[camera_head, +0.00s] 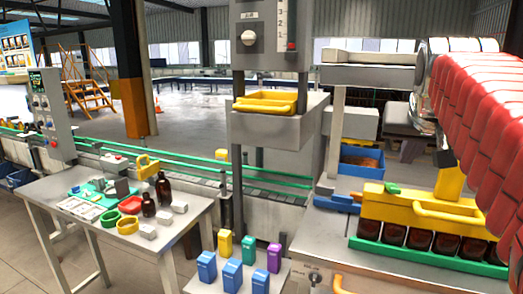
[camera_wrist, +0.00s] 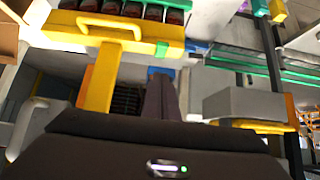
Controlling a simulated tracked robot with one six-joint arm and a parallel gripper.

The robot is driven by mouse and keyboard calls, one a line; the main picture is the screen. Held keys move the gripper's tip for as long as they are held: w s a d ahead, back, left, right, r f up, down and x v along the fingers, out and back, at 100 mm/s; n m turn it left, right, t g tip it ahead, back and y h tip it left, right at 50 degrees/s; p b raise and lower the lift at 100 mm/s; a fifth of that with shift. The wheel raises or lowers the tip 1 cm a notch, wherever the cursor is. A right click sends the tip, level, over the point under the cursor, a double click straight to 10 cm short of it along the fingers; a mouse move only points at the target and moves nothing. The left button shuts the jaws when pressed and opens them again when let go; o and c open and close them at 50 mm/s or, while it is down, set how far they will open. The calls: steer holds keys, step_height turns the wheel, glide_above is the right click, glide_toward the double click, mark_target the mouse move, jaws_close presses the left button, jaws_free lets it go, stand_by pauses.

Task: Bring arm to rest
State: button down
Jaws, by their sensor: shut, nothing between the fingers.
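My red-sleeved arm reaches across the upper right of the head view; my gripper cannot be made out clearly there. In the wrist view my gripper (camera_wrist: 160,100) shows as two dark fingers side by side, shut and empty. They stand apart from the yellow bar with a handle (camera_wrist: 120,27), which is near the top of that view. The fingers hide part of the machine behind them. The head view shows the same yellow bar (camera_head: 420,208) at the right, with a row of amber bottles (camera_head: 418,239) below it in a green-edged holder.
A steel side table (camera_head: 60,215) at the left bears two dark amber bottles (camera_head: 164,190), rings and small blocks. Blue, yellow, green and purple containers (camera_head: 232,275) stand at bottom centre. A grey column with a yellow-handled drawer (camera_head: 265,103) rises mid-view. Open floor lies behind the conveyor.

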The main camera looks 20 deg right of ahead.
steer(key=shift+s+a+r, duration=0.25)
steer(key=shift+s, duration=0.1)
steer(key=s+a+f+n+g+y, duration=0.1)
steer(key=a+f, duration=0.4)
steer(key=f, duration=0.3)
steer(key=s+a+f+n+y, duration=0.1)
steer(key=a+f+y, duration=0.1)
steer(key=a+f, duration=0.5)
steer(key=s+a+f+n+y, duration=0.1)
steer(key=s+a+f+n, duration=0.1)
steer(key=a+f, duration=0.5)
steer(key=s+a+f+n+y, duration=0.1)
steer(key=s+a+f+n, duration=0.2)
steer(key=s+a+f, duration=0.2)
steer(key=a+f, duration=0.1)
steer(key=a, duration=0.2)
steer(key=shift+s+a+f+n+g+y, duration=0.25)
steer(key=shift+a+f+n+g+y, duration=0.05)
steer(key=shift+f, duration=0.1)
